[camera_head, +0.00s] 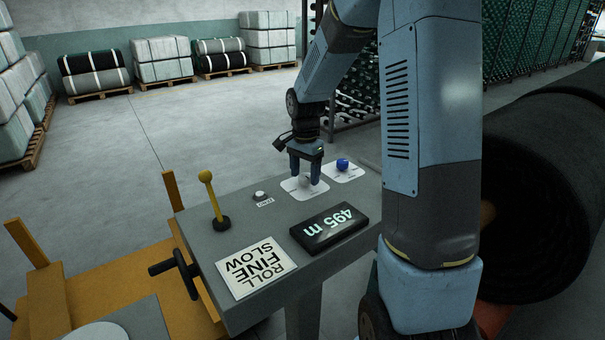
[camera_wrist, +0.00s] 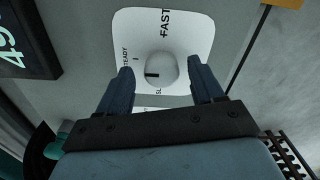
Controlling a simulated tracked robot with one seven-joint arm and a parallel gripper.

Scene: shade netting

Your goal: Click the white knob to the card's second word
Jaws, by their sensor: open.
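The white knob (camera_wrist: 163,70) sits on a white dial plate (camera_wrist: 188,25) on the grey console. Its dark pointer mark faces left in the wrist view. The plate reads FAST at the top, a word ending in EADY at the left, and SL at the bottom, partly hidden. My gripper (camera_wrist: 163,82) is open, with one finger on each side of the knob and gaps between. In the head view my gripper (camera_head: 306,168) stands over the plate and partly hides the knob. The card (camera_head: 256,267) is upside down there and bears ROLL, FINE and SLOW.
A blue knob (camera_head: 343,164) on its own white plate is close to the right of my gripper. A display (camera_head: 329,227) reads 495 m. A small button (camera_head: 259,196) and a yellow lever (camera_head: 213,200) are to the left. A dark roll (camera_head: 548,190) lies right.

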